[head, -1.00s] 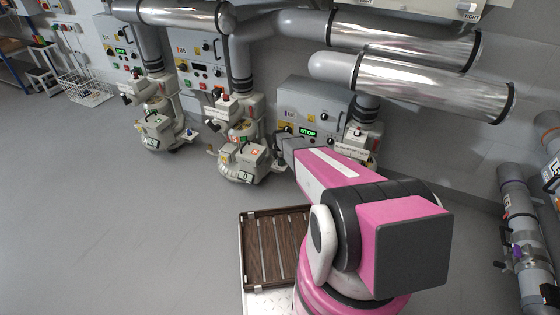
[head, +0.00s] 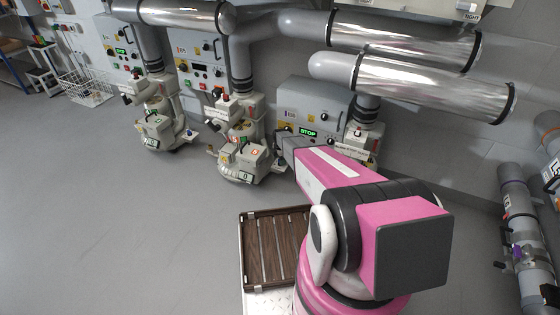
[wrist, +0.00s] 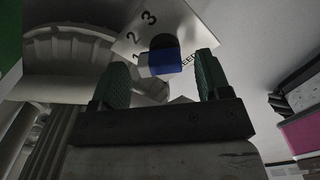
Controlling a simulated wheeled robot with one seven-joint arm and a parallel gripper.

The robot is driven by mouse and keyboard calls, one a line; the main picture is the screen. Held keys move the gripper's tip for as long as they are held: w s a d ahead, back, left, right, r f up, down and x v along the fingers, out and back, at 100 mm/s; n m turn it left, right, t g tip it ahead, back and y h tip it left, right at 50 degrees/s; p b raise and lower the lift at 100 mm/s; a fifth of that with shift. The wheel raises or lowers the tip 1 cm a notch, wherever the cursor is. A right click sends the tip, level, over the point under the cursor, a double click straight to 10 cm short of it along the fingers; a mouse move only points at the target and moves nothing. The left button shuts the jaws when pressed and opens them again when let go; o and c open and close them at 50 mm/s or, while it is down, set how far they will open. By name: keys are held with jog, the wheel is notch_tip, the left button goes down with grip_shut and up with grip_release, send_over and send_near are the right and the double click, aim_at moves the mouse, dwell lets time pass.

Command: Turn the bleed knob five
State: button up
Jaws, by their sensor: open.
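In the wrist view, the bleed knob (wrist: 165,60) has a blue face and a dark round part behind it. It sits on a white dial plate (wrist: 182,22) marked 1, 2 and 3, with lettering ending in "EED" partly hidden by the knob. My gripper (wrist: 162,66) is open, with one green-padded finger left of the knob and one right of it. A gap shows on both sides; I cannot tell the depth between fingertips and knob. In the head view my pink arm reaches toward the blowers, and the gripper's fingers and the knob cannot be made out.
A pale ribbed housing (wrist: 70,50) lies left of the knob in the wrist view. In the head view, a grey control box (head: 312,105) with a green STOP display stands beyond my arm, under silver pipes (head: 430,85). A brown slatted tray (head: 248,245) is nearby. The left floor is clear.

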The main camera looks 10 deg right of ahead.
notch_tip(320, 180, up, 10)
jog(key=shift+s, duration=0.2)
jog(key=c, duration=0.5)
jog(key=s+r+m, duration=1)
jog(key=s+r, duration=0.1)
jog(key=s, duration=0.4)
jog(key=s+r+m, duration=0.9)
jog(key=s+r, duration=0.3)
jog(key=s, duration=0.3)
jog(key=w+f+n, duration=0.1)
jog(key=w+f, duration=1.1)
jog(key=w, duration=0.3)
jog(key=w+f, duration=1.2)
jog(key=w, duration=0.3)
notch_tip(320, 180, down, 10)
jog(key=shift+w+f, duration=0.1)
jog(key=shift+w, duration=0.05)
grip_shut()
